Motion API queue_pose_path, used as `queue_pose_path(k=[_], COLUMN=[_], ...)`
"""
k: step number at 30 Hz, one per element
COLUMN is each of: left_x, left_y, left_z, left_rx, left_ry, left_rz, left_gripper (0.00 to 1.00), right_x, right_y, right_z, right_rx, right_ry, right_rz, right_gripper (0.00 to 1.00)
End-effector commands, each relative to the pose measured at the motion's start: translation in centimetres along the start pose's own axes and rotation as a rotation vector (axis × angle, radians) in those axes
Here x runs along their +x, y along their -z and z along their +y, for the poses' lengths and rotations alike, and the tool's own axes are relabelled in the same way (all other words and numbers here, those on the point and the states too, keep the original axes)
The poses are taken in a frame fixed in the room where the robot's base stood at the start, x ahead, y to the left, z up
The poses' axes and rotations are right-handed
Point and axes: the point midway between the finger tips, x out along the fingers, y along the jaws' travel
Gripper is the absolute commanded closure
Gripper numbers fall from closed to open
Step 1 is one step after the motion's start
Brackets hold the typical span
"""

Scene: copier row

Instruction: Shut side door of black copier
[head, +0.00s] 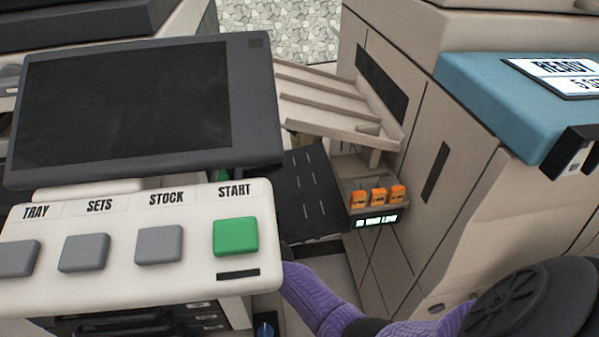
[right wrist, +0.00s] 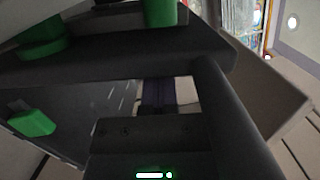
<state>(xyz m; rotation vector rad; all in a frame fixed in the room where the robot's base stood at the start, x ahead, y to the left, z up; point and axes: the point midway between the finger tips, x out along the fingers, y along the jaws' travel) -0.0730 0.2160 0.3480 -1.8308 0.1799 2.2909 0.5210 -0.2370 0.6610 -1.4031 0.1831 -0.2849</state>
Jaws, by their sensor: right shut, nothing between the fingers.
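In the head view, a dark panel with white dashes (head: 303,195), which looks like the open side door, stands out past the right end of the white control panel. It also shows in the right wrist view (right wrist: 88,112) at the left, with a green tab (right wrist: 32,123) near it. My right arm comes in from the lower right and passes behind the control panel, which hides its gripper in the head view. In the right wrist view my right gripper (right wrist: 158,97) is shut and empty, close to the dark panel; I cannot tell whether they touch. My left gripper is not in view.
A white control panel (head: 140,285) with a green START button (head: 236,237) and a dark screen (head: 130,105) fills the left. A beige copier with a blue top (head: 490,90) stands at right. A slatted tray (head: 325,95) and orange tabs (head: 378,197) lie between them.

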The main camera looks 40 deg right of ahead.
Motion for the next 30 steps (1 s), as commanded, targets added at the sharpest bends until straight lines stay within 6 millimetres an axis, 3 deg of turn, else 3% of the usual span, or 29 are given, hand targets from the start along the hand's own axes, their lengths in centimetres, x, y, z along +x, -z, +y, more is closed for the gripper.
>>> queue_pose_path(k=[10, 30], left_x=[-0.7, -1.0], left_y=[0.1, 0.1], left_z=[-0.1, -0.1], left_rx=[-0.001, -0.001], left_ry=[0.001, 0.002], left_rz=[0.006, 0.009], left_gripper=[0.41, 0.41], right_x=[0.7, 0.4], right_y=[-2.8, -3.6], right_z=[-0.4, -0.3], right_rx=[-0.057, -0.055], right_ry=[-0.015, -0.016], right_rz=[-0.003, -0.001], right_gripper=[1.00, 1.00])
